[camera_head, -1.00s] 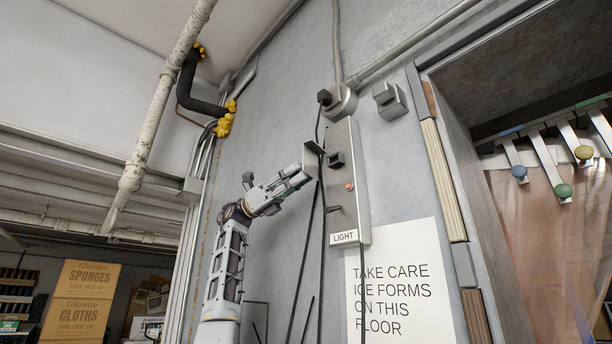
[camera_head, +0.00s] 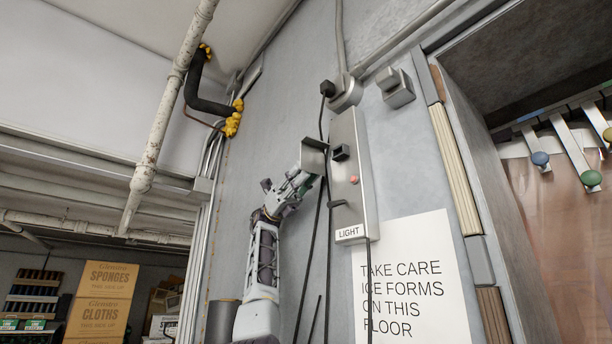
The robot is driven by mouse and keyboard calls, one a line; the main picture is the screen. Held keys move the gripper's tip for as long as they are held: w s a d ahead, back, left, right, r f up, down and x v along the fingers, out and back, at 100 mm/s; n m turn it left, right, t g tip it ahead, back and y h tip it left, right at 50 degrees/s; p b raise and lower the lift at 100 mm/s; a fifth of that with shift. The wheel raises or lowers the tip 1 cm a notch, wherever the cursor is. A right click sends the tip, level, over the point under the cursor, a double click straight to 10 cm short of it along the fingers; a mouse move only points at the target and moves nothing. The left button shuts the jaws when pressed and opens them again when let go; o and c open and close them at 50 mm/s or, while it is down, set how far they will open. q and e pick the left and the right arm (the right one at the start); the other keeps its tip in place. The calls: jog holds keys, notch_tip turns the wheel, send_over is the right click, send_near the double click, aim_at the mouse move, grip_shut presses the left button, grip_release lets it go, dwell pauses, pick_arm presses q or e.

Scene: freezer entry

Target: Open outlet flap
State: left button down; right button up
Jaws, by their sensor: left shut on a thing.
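The light switch box (camera_head: 354,190) is a tall grey metal box on the wall, labelled "LIGHT". A small dark outlet (camera_head: 341,152) sits at its upper front, above a red button (camera_head: 354,180). The outlet flap (camera_head: 314,156) is a grey plate standing out to the left of the outlet, swung away from it. My left gripper (camera_head: 308,180) comes up from below and is shut on the flap at its lower part; the exact contact is partly hidden. My right gripper is not in view.
Dark cables (camera_head: 310,245) hang down the wall beside my left arm. A warning sign (camera_head: 413,285) is on the wall below right. A doorway with a strip curtain (camera_head: 565,220) is at right. A pipe (camera_head: 165,120) and stacked boxes (camera_head: 100,290) are at left.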

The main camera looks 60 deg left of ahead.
pick_arm(q)
jog(key=shift+a, duration=0.1)
dwell(0.6)
jog(key=c, duration=1.3)
grip_release()
jog(key=shift+g, duration=0.3)
